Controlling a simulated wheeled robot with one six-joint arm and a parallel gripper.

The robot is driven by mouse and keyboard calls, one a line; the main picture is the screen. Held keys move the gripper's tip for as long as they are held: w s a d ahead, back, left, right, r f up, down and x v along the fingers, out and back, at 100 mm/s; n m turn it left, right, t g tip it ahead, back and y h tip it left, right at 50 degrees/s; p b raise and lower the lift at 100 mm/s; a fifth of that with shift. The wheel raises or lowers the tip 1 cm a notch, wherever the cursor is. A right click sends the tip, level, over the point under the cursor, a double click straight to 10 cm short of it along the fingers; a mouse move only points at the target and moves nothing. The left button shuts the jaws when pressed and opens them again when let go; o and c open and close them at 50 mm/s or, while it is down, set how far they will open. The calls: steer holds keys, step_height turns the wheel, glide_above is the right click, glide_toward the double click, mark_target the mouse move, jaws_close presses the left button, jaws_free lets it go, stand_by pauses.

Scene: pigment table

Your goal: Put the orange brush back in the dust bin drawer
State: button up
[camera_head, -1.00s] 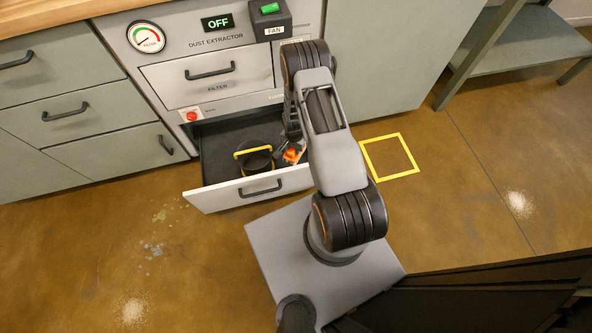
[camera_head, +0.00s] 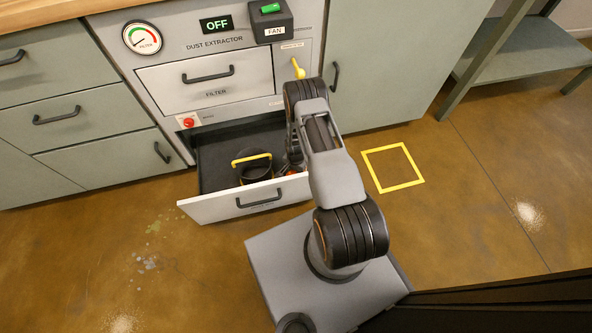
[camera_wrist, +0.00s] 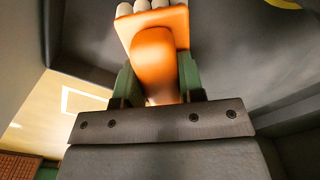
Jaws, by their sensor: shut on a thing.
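The orange brush (camera_wrist: 155,60) fills the middle of the wrist view, with its pale grey bristles at the top edge. My gripper (camera_wrist: 158,78) is shut on it, with one green finger pad on each side. In the head view my gripper (camera_head: 291,160) reaches down inside the right part of the open dust bin drawer (camera_head: 215,208). Only a bit of the orange brush (camera_head: 293,171) shows there, just behind the drawer's front panel. My arm hides most of it. I cannot tell whether the brush touches the drawer floor.
A black bin (camera_head: 255,172) with a yellow handle stands in the drawer, left of my gripper. The filter drawer (camera_head: 207,79) above is shut. A yellow lever (camera_head: 297,69) is on the cabinet. A yellow floor square (camera_head: 393,168) lies to the right, on clear floor.

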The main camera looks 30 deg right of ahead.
steer(key=shift+f, duration=0.15)
steer(key=o, duration=0.9)
steer(key=shift+r, duration=0.2)
